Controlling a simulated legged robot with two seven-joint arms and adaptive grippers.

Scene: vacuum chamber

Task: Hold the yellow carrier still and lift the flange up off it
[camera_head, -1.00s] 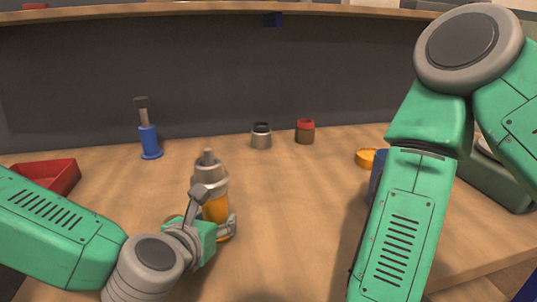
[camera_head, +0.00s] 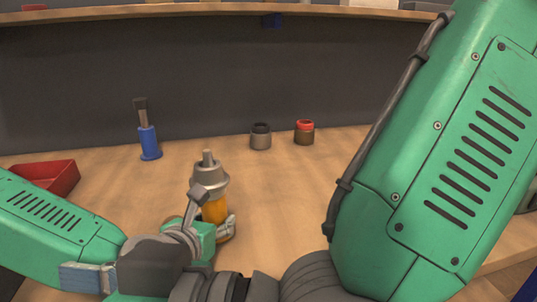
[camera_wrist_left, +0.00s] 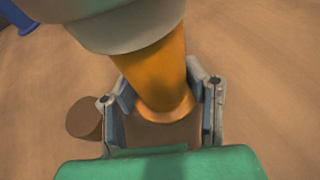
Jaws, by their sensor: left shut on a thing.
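The yellow carrier (camera_head: 214,211) stands upright on the wooden table, left of the middle in the head view. The grey metal flange (camera_head: 209,178) sits on top of it, with a narrow stem pointing up. My left gripper (camera_head: 217,230) is shut around the lower part of the carrier. In the left wrist view the carrier (camera_wrist_left: 160,75) rises between the two fingers (camera_wrist_left: 161,104), and the flange (camera_wrist_left: 125,25) is above it at the top edge. My right arm crosses the right and lower part of the head view; its gripper cannot be made out.
A blue stand with a dark-topped brush-like tool (camera_head: 148,135), a grey cup (camera_head: 261,137) and a red-topped jar (camera_head: 304,132) stand at the back. A red tray (camera_head: 50,178) lies at the left.

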